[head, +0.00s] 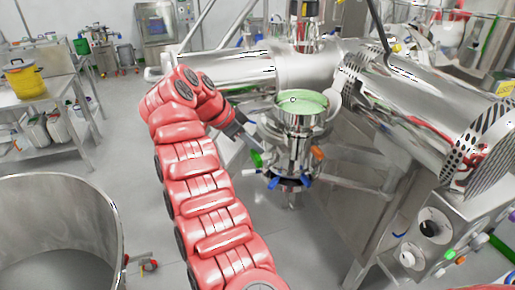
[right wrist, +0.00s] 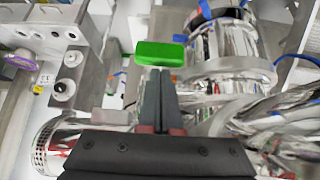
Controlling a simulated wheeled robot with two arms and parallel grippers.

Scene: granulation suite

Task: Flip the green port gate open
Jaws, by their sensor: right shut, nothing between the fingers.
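A steel port vessel (head: 292,143) stands in the middle of the head view, with a pale green round top (head: 302,101). A small bright green piece (head: 257,159) sticks out on its left side. My right gripper (head: 249,140) is just above and left of that piece, partly hidden by its wrist. In the right wrist view a green block (right wrist: 160,53) lies just beyond the closed fingertips of the right gripper (right wrist: 157,73). I cannot tell whether they touch. The fingers are together and empty. My left gripper is not in view.
An orange handle (head: 317,153) and blue handles (head: 275,183) surround the vessel. A large steel drum with perforated ends (head: 420,95) lies at right, above a control box (head: 440,240). An open steel tub (head: 60,215) stands at lower left.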

